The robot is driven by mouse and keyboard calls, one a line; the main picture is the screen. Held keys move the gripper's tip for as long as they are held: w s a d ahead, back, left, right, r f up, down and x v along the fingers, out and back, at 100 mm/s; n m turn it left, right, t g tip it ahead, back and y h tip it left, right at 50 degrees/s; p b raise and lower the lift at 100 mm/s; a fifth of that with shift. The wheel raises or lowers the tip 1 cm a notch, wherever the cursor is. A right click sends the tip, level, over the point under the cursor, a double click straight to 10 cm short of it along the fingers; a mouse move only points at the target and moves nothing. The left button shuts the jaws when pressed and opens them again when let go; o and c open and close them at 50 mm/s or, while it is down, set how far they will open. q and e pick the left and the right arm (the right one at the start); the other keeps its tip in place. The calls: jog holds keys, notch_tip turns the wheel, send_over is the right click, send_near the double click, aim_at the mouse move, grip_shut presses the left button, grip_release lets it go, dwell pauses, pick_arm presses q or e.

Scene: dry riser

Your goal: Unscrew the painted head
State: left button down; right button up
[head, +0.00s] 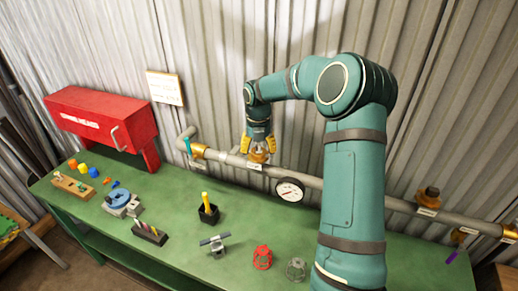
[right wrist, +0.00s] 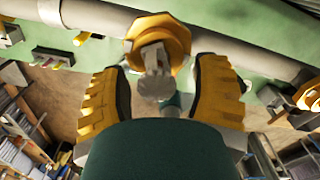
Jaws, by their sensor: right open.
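My right gripper (head: 258,144) is over a brass fitting (head: 258,157) on the grey pipe, its yellow fingers pointing down. In the right wrist view, my right gripper (right wrist: 159,68) is open, one finger on each side of a pale grey head (right wrist: 154,72). The head stands out from the brass fitting, which also shows there (right wrist: 160,35). Gaps show between the head and both fingers. I cannot make out paint on it for certain. My left gripper is not in view.
A gauge (head: 290,190) hangs on the pipe right of the gripper, and another brass fitting (head: 428,196) is farther right. The green bench (head: 180,212) below holds a red handwheel (head: 262,257), a grey handwheel (head: 296,269) and a black holder (head: 208,214). A red cabinet (head: 100,115) stands left.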

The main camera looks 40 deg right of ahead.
jog(key=m, duration=0.3)
jog(key=shift+w+a+m, duration=0.2)
jog(key=shift+m, duration=0.1)
jog(key=m, duration=0.4)
jog(key=shift+w, duration=0.2)
jog(key=m, duration=0.3)
jog(key=shift+w+m, duration=0.15)
jog(key=shift+m, duration=0.15)
jog(key=m, duration=0.4)
jog(key=shift+w, duration=0.2)
grip_shut()
